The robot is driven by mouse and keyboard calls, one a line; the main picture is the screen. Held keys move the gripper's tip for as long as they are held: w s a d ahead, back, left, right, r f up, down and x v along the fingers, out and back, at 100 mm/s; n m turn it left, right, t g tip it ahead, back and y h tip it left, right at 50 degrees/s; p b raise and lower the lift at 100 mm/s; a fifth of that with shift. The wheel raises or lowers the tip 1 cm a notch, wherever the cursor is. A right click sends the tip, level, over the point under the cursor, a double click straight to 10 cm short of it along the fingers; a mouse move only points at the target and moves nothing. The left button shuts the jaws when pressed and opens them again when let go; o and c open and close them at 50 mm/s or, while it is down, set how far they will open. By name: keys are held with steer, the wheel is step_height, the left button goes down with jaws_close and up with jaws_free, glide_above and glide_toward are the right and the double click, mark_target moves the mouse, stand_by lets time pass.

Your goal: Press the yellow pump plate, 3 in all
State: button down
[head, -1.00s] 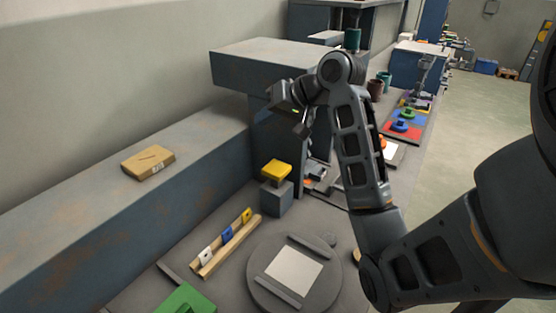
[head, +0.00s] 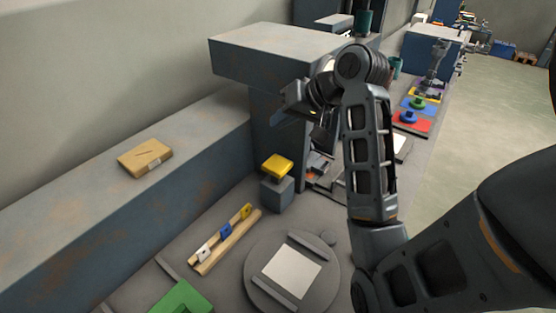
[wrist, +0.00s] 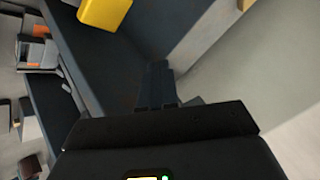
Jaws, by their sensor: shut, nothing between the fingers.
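The yellow pump plate (head: 277,165) sits on top of a grey block (head: 277,193) on the worktop, beside the foot of the dark column. It also shows at the top of the wrist view (wrist: 105,12). My gripper (head: 315,139) is raised above and to the right of the plate in the head view, clear of it. Its fingers (wrist: 157,88) are together and empty in the wrist view. In the head view the fingertips are partly hidden in shadow.
A wooden rack (head: 225,241) with white, blue and yellow tags lies near the plate. A round turntable (head: 290,273) and a green piece (head: 182,298) are in front. A cardboard box (head: 145,158) lies on the wall ledge. A heavy overhanging slab (head: 265,60) stands behind my gripper.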

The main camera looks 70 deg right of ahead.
mark_target(279, 163)
steer(key=shift+f, duration=0.1)
steer(key=shift+f+b, duration=1.85)
steer(key=shift+f, duration=2.45)
steer(key=shift+f, duration=0.15)
steer(key=shift+f, duration=0.25)
steer(key=shift+f+b, duration=0.45)
steer(key=shift+f, duration=1.2)
stand_by(0.6)
steer(key=shift+r, duration=0.15)
steer(key=shift+r+p, duration=1.9)
steer(key=shift+p, duration=0.4)
